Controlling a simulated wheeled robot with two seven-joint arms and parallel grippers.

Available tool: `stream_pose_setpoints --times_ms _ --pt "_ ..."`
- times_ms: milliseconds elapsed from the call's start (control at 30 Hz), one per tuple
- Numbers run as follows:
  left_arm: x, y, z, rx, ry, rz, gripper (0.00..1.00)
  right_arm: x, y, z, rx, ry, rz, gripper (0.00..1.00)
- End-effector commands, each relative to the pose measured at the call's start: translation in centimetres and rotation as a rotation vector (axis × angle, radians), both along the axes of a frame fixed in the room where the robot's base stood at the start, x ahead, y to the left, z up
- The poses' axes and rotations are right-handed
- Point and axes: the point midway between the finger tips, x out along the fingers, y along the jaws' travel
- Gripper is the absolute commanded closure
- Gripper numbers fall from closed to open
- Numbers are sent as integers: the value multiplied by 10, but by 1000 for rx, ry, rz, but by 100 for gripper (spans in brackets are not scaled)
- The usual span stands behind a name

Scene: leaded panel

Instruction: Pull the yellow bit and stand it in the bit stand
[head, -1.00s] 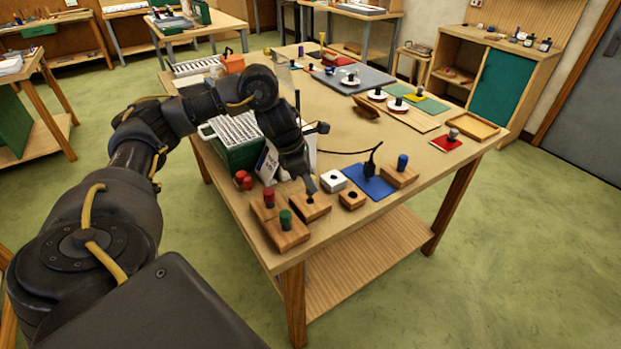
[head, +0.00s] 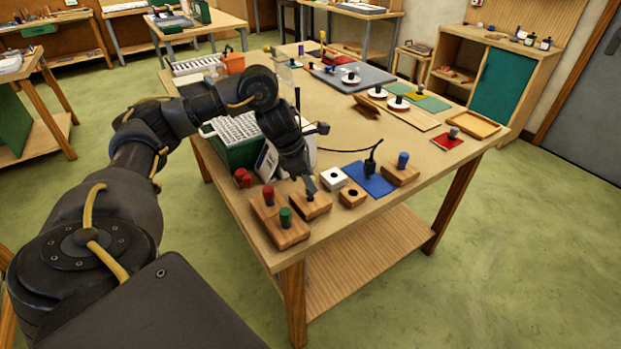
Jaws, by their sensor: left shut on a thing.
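My left gripper (head: 309,188) points down over a wooden block (head: 315,210) near the table's front corner. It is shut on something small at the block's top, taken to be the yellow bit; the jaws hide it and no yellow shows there. Whether the bit is still seated in the block cannot be told. To the right are a white block with a dark hole (head: 333,179) and a small wooden block with a hole (head: 352,194); which one is the bit stand is not clear. My right gripper is not in view.
Close to the left, a wooden block (head: 283,238) holds a green bit (head: 286,216) and a red bit (head: 268,194). A blue bit (head: 403,159) stands in another block beside a blue mat (head: 367,182). The table's (head: 400,218) front edge is near.

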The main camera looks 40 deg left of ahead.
Motion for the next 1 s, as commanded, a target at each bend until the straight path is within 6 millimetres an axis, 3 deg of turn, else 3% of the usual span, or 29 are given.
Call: stream_pose_setpoints --times_ms 833,867,1000 --pt "0 0 -22 -1 -1 0 94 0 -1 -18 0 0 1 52" --pt "0 0 -22 -1 -1 0 71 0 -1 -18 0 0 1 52" --pt "0 0 -21 -1 -1 0 53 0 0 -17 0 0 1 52"
